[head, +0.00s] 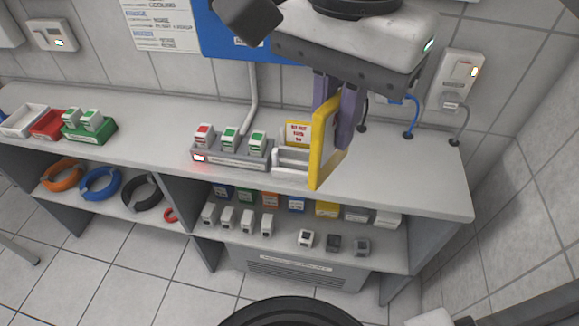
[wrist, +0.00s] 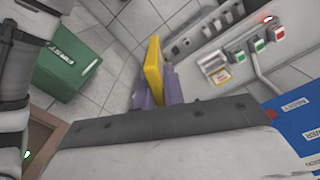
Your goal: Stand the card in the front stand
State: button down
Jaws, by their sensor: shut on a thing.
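My gripper (head: 338,125), with purple fingers, is shut on a yellow card (head: 323,150). The card is upright, seen nearly edge-on, above the right part of the counter. In the wrist view the card (wrist: 153,68) rises between the fingers. A white stand (head: 292,163) sits near the counter's front edge, left of the held card. Part of it may be hidden behind the card. Another yellow-framed card (head: 298,132) with red lettering stands upright just behind it. The wrist view shows the white stand (wrist: 211,62) with that yellow card (wrist: 222,76) beside it.
A grey rack (head: 232,158) with several white modules is left of the stand. Red, green and white trays (head: 88,126) stand at the far left. Cables (head: 410,120) hang at the wall. A green bin (wrist: 65,68) shows in the wrist view.

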aim_at(336, 95)
dwell(0.4)
notch_tip(336, 95, up, 4)
jog(key=p, duration=0.3)
jog(key=shift+f+p, duration=0.1)
jog(key=shift+p, duration=0.3)
jog(key=shift+a+f, duration=0.15)
